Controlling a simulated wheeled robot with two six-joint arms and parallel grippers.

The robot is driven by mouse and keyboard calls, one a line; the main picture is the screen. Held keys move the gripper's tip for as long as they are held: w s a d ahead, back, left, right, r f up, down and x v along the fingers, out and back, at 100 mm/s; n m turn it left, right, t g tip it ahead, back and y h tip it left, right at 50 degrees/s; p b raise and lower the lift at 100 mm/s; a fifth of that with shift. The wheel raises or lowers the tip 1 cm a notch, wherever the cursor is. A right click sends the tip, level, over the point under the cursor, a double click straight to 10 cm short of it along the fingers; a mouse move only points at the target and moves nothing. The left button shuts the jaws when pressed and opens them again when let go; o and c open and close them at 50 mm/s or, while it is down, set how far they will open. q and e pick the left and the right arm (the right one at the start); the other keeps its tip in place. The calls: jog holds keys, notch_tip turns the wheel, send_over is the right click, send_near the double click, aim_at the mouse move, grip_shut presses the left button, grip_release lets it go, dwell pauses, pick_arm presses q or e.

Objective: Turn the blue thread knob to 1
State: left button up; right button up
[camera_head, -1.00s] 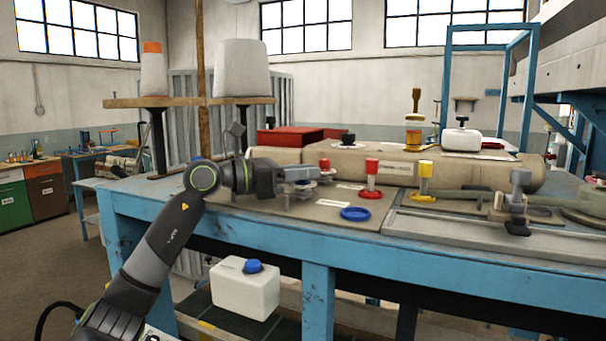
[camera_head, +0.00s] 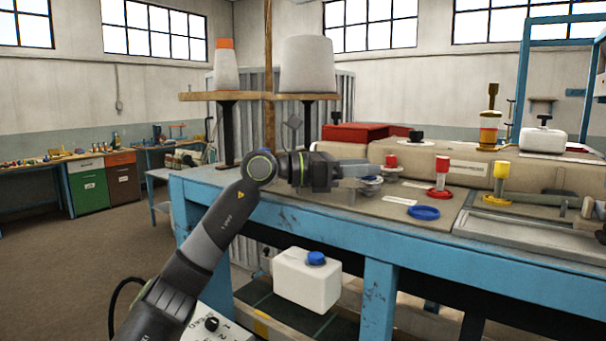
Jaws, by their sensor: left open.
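A flat blue ring or dish (camera_head: 424,212) lies near the front edge of the bench. No number marks can be read on it, and I cannot tell whether it is the blue thread knob. My left gripper (camera_head: 372,172) is open, reaching in from the left just above the bench, left of and behind the blue ring, apart from it. A small grey disc-shaped part (camera_head: 370,181) sits just under its fingertips; I cannot tell whether they touch it. A red-topped post (camera_head: 391,162) stands just beyond the fingertips. My right gripper is out of view.
A red post (camera_head: 442,172) and a yellow post (camera_head: 500,178) stand to the right. The long beige machine body (camera_head: 468,170) lies behind. A white jug with a blue cap (camera_head: 307,281) sits below the bench. A panel with a black knob (camera_head: 211,324) shows at bottom left.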

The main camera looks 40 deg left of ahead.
pick_arm(q)
jog(key=b+v, duration=0.9)
jog(key=v, duration=0.6)
jog(key=shift+a+b, duration=0.15)
jog(key=shift+b, duration=0.15)
jog(key=shift+s+f, duration=0.1)
jog(key=shift+s, duration=0.05)
